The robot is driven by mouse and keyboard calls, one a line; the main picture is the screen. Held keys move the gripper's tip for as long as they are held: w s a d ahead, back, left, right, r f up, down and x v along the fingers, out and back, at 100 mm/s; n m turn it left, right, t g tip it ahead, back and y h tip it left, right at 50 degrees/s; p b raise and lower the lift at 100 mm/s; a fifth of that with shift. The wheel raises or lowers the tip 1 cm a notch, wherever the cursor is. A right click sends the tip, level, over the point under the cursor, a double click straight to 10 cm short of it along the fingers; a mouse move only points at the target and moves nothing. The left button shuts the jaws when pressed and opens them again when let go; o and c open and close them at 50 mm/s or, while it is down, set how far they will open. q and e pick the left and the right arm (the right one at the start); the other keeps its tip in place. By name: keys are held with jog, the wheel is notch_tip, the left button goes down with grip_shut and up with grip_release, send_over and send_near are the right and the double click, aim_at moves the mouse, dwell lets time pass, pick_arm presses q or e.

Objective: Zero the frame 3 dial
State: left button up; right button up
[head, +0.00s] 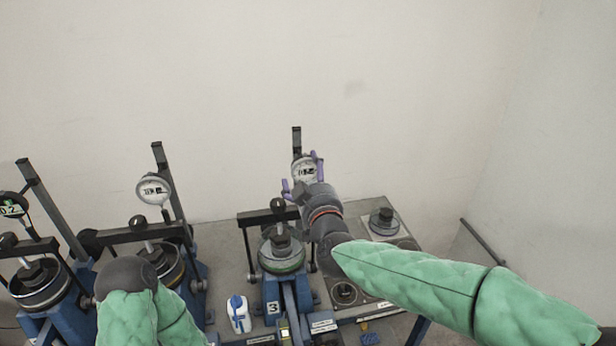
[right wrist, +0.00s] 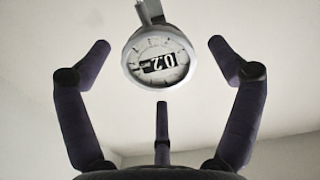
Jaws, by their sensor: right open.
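The frame 3 dial (head: 305,168) is a round, pale gauge on a dark upright post, above the blue lever frame marked 3 (head: 272,308). In the right wrist view the dial (right wrist: 158,57) faces me, with a small dark digit window and a stem at its top; the digits look inverted. My right gripper (head: 303,178) is open, its purple fingers spread around the dial's outline. In the wrist view its fingers (right wrist: 160,72) stand left, right and below the dial, with visible gaps. My left gripper is out of view; only part of my left arm shows.
Two more lever frames with dials stand at the left, one with a white dial (head: 153,189). A white and blue bottle (head: 238,314) stands left of frame 3. A weight (head: 384,221) sits on a plate at the right. The wall is close behind.

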jog(key=shift+w, duration=0.2)
jog(key=c, duration=1.2)
jog(key=shift+o, duration=0.2)
jog(key=shift+r+m+b, duration=0.1)
jog(key=shift+m+b, duration=0.45)
jog(key=shift+m, duration=0.85)
jog(key=shift+r, duration=0.1)
jog(key=o, duration=1.2)
jog(key=shift+c, duration=0.2)
